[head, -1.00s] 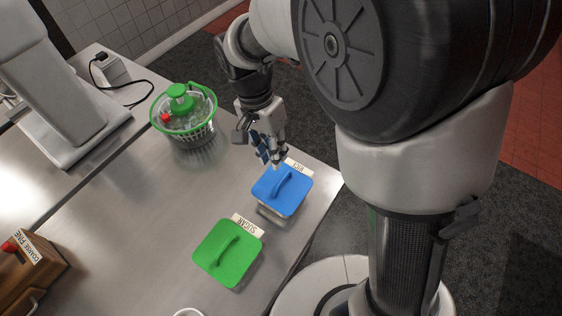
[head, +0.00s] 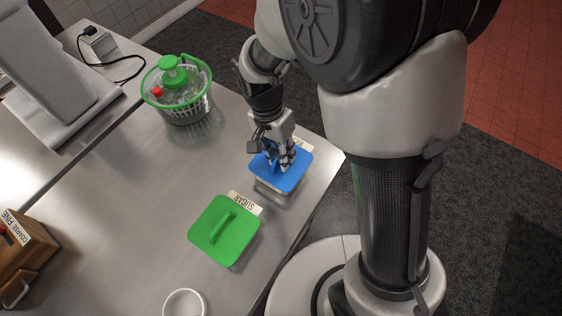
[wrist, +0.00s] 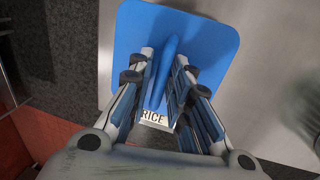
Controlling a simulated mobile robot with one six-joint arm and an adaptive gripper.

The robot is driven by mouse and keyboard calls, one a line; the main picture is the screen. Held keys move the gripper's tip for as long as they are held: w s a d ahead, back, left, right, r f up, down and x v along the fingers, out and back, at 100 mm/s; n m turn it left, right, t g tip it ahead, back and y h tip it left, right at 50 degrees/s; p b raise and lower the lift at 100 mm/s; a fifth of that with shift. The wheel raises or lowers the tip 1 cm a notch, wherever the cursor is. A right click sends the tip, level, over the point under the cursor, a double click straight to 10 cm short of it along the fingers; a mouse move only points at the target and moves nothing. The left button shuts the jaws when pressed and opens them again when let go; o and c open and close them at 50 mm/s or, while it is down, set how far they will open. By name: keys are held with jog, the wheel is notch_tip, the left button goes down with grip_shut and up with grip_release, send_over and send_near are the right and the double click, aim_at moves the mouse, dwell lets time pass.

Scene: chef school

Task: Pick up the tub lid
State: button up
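The blue square tub lid (head: 298,176) with a raised bar handle sits on the tub labelled RICE near the counter's right edge. My gripper (head: 283,162) points down over this lid. In the wrist view, its fingers (wrist: 165,62) stand on either side of the blue handle (wrist: 164,75), with narrow gaps showing, so it looks open around the handle. The lid (wrist: 210,45) lies flat, and the RICE label (wrist: 152,118) is partly hidden by the fingers. A green square lid (head: 226,235) sits on the tub labelled SUGAR, to the lower left.
A white bowl (head: 184,303) is at the front. A wooden box (head: 22,262) and a grey-white appliance (head: 60,85) are at the left. The counter (head: 130,190) between them is bare metal.

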jog(key=shift+c, duration=0.5)
grip_shut()
jog(key=shift+r, duration=0.1)
